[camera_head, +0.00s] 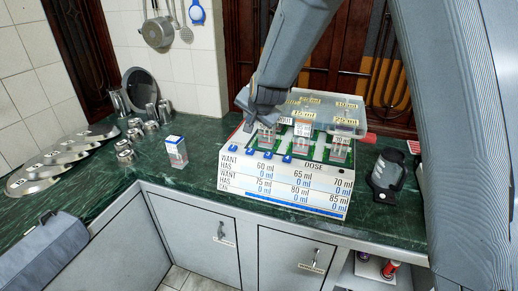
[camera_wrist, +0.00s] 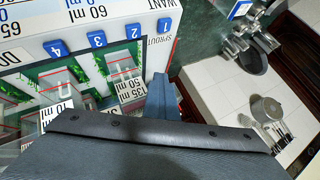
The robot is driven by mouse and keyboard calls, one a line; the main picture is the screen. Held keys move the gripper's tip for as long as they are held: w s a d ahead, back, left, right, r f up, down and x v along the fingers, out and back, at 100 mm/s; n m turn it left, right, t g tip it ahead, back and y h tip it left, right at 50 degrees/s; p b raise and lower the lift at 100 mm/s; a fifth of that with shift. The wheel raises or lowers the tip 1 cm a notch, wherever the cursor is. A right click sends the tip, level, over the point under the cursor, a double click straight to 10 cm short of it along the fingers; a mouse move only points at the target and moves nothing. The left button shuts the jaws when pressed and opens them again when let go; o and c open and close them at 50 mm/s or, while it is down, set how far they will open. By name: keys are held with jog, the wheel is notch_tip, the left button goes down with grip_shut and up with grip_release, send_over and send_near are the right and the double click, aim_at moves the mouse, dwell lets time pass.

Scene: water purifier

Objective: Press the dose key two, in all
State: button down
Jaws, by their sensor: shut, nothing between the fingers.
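The white dispenser (camera_head: 283,198) stands on the green counter with printed ml rows on its front. Small blue keys line its front top edge. My gripper (camera_head: 247,122) is shut and empty over the dispenser's left side, behind the key row. Its fingers (camera_wrist: 161,82) also show in the wrist view, apart from key 2. I cannot tell their height.
A clear container with a blue top (camera_head: 175,150) stands left of the dispenser. Metal cups (camera_head: 126,152) and lids (camera_head: 50,165) stand farther left. A dark holder (camera_head: 386,175) is at the right. The counter (camera_head: 140,178) in front of the cups is clear.

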aim_at(251, 153)
jog(key=shift+w+a+r, duration=0.1)
jog(key=shift+w+a, duration=0.05)
jog(key=shift+f+b, duration=2.4)
jog(key=shift+f, duration=2.1)
jog(key=shift+w+f+b, duration=0.15)
jog(key=shift+f+b, duration=0.25)
jog(key=shift+f+b, duration=0.35)
jog(key=shift+f, duration=0.1)
jog(key=shift+r, duration=0.15)
jog(key=shift+r+p, duration=0.5)
jog(key=shift+r, duration=0.3)
